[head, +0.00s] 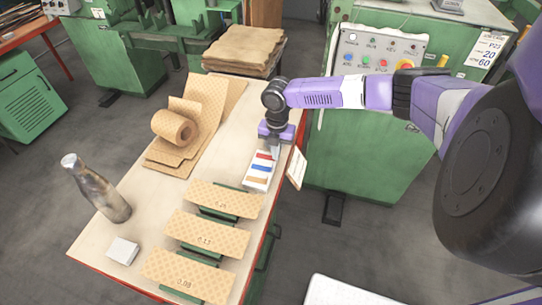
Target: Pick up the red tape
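The red tape (264,156) is the far strip on a small white holder (270,163) near the right edge of the table. A blue strip (261,168) and an orange strip (257,180) lie nearer on the same holder. My gripper (276,151) points down just to the right of the red tape, at the holder's far end. Its fingers are small and partly overlapped by the arm, so I cannot tell whether they are open or touch the tape.
Patterned boards (213,233) lie in front of the holder. A paper roll (174,127) and sheets are at the left, with a stack of brown sheets (245,47) behind. A bottle (97,188) and white box (123,250) stand front left. A green control cabinet (365,150) is right.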

